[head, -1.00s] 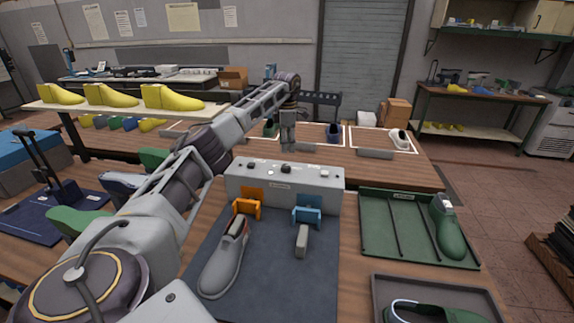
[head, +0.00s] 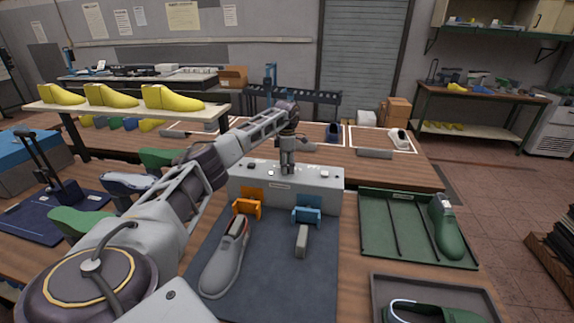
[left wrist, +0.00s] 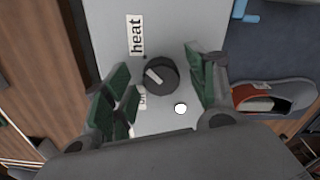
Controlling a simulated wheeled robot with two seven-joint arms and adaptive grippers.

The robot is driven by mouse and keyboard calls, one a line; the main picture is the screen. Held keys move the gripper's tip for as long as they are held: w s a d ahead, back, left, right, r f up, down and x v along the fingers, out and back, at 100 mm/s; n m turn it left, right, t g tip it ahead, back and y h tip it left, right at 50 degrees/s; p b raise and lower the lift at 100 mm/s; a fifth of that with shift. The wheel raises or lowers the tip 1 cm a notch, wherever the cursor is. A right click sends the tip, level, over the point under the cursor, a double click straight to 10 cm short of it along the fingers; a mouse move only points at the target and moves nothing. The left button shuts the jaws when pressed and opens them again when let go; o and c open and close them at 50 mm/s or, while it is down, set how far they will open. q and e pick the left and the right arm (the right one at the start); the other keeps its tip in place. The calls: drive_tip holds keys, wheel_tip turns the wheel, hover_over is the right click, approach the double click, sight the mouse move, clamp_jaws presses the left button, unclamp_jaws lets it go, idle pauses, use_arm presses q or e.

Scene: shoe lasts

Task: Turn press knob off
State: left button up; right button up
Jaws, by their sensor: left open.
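The press control box (head: 325,178) is a light grey block behind the dark mat, with small controls on its top. In the left wrist view its top panel (left wrist: 105,35) carries a black round knob (left wrist: 160,75) with a pale pointer mark. A "heat" label (left wrist: 135,35) lies beside the knob; another label is partly hidden by a finger. My left gripper (head: 287,166) points down over the middle of the box and hides the knob in the head view. In the left wrist view its open green-padded fingers (left wrist: 159,74) stand on either side of the knob. Contact cannot be told.
A white button (left wrist: 180,108) sits near the knob. In front of the box are an orange clamp (head: 246,208), a blue clamp (head: 307,215) and a grey shoe (head: 224,262) on the dark mat (head: 275,285). A green tray (head: 378,235) stands at right.

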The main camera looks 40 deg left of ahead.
use_arm(q)
drive_tip(key=c, duration=1)
